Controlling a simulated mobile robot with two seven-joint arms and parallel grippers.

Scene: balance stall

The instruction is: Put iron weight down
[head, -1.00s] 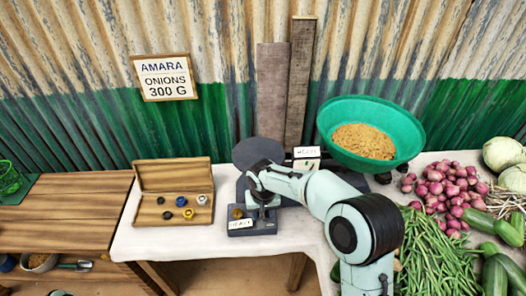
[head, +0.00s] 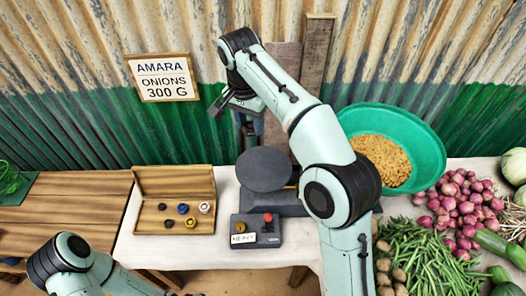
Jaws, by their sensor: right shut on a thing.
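My right gripper (head: 240,112) is raised in front of the corrugated wall, above and behind the dark round balance pan (head: 264,168). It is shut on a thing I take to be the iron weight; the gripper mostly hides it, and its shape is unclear. The gripper is well clear of the pan, which looks empty.
An open wooden case (head: 146,231) with several small weights stands left of the balance. A green basin (head: 430,150) of grain is on the right, partly behind my right arm. Onions (head: 460,200) and green beans (head: 425,250) crowd the right. White cloth lies bare between case and balance.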

